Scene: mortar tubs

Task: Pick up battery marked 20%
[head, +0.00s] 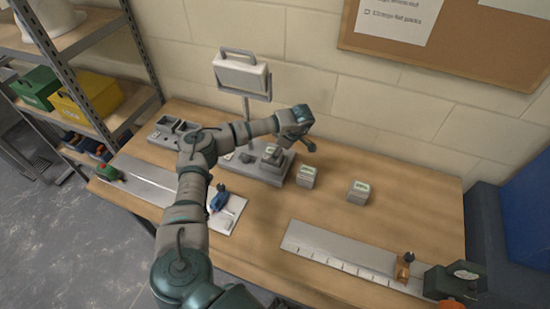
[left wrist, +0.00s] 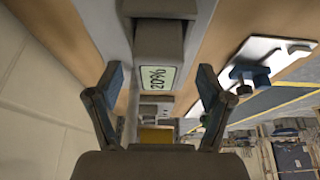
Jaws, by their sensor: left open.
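In the head view a grey battery (head: 272,155) sits on the grey charger base (head: 245,170), close to my gripper. My left gripper (head: 303,138) is open and empty, above the right end of the base; it also shows in the left wrist view (left wrist: 160,88). Two more grey batteries, one nearer (head: 306,177) and one farther right (head: 358,192), stand on the table. My right gripper is not in view.
A lamp-like stand (head: 243,75) rises behind the charger. A blue clamp (head: 219,199) lies on a white sheet at left. A grey ruled plate (head: 335,250), an orange clamp (head: 404,268) and a dark green tool (head: 455,281) are front right. The table's back right is clear.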

